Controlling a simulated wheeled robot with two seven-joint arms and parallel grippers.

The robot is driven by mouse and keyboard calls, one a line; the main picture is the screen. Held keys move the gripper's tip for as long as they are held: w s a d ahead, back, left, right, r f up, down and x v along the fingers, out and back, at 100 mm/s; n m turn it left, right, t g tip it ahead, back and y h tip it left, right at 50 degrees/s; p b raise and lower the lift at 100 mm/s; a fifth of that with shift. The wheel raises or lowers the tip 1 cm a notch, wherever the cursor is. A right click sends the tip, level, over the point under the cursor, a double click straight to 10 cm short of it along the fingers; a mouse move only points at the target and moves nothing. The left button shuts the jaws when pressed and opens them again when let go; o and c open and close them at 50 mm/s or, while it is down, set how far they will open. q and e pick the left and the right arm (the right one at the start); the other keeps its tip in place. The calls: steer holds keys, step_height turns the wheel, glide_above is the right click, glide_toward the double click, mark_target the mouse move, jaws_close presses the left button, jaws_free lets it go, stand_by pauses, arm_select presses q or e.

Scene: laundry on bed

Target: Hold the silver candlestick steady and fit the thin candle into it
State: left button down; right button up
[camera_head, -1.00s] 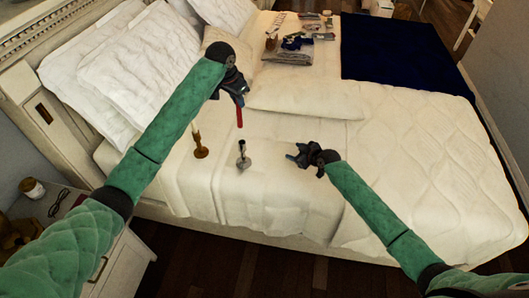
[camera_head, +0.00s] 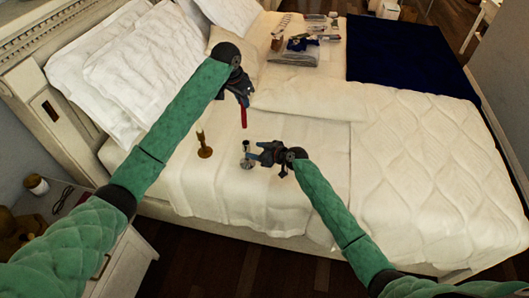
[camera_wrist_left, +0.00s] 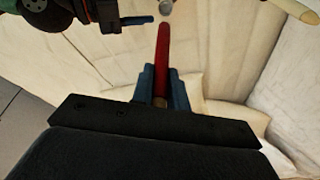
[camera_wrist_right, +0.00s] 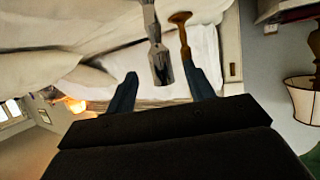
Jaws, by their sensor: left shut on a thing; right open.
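The silver candlestick (camera_head: 247,160) stands upright on the bed. The thin red candle (camera_head: 244,118) is in my left gripper (camera_head: 243,97), which is shut on it and holds it pointing down, above and behind the candlestick. In the left wrist view the candle (camera_wrist_left: 163,48) extends from the fingers toward the candlestick's round top (camera_wrist_left: 166,7), apart from it. My right gripper (camera_head: 256,153) is open at the candlestick's right side. In the right wrist view the candlestick (camera_wrist_right: 160,62) appears between the open fingers; I cannot tell whether they touch it.
A brass candlestick (camera_head: 204,149) with a pale candle stands left of the silver one. Folded cloth (camera_head: 294,57) and small items lie farther back. A dark blue blanket (camera_head: 405,60) covers the far right. The bed at right front is clear.

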mark_target(249, 149)
steer(key=shift+x, duration=3.05)
steer(key=c, duration=1.1)
